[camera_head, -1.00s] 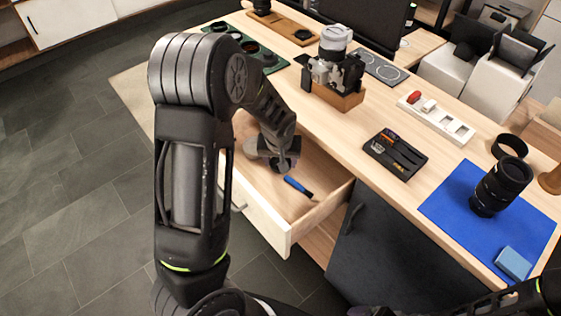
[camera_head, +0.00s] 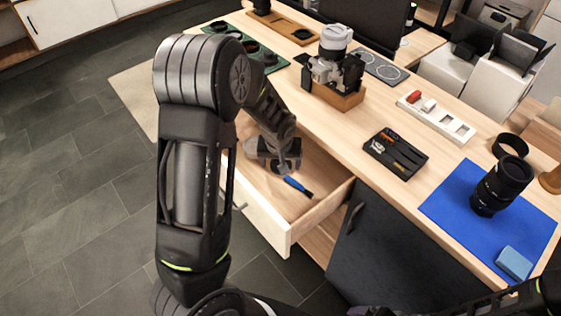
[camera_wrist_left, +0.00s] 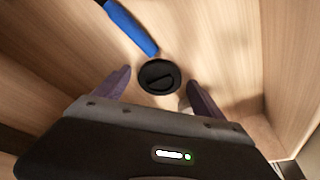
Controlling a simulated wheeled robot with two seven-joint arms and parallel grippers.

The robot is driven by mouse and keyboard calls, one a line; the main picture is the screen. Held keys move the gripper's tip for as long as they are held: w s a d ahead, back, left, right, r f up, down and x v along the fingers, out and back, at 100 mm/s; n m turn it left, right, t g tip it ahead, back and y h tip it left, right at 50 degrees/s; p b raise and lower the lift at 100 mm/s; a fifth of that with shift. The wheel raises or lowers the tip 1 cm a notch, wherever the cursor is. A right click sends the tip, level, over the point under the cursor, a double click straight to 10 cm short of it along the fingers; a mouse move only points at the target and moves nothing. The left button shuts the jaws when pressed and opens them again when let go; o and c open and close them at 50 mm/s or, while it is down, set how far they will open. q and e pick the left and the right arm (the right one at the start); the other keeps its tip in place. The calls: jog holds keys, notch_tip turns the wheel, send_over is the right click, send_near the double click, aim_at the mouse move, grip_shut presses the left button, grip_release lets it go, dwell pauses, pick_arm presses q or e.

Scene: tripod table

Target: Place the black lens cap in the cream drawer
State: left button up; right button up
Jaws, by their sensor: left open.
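The black lens cap (camera_wrist_left: 159,76) is a round disc with a grip bar across it. It lies on the wooden floor of the cream drawer (camera_head: 262,217), which is pulled out. My left gripper (camera_wrist_left: 157,84) is open inside the drawer, with its two fingertips on either side of the cap and a gap to each. In the head view the left gripper (camera_head: 279,162) hangs low in the drawer and the cap is hard to make out beneath it. Only part of my right arm shows at the bottom right, and its gripper cannot be seen.
A blue-handled tool (camera_head: 298,187) lies in the drawer close to the cap; it also shows in the left wrist view (camera_wrist_left: 132,27). The drawer walls stand around the gripper. On the table are a camera on a wooden block (camera_head: 335,92), a black tray (camera_head: 395,153) and a lens (camera_head: 501,187).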

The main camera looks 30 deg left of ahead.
pick_arm(q)
jog(key=shift+r, duration=0.2)
jog(key=v, duration=1.2)
jog(key=shift+p, duration=0.45)
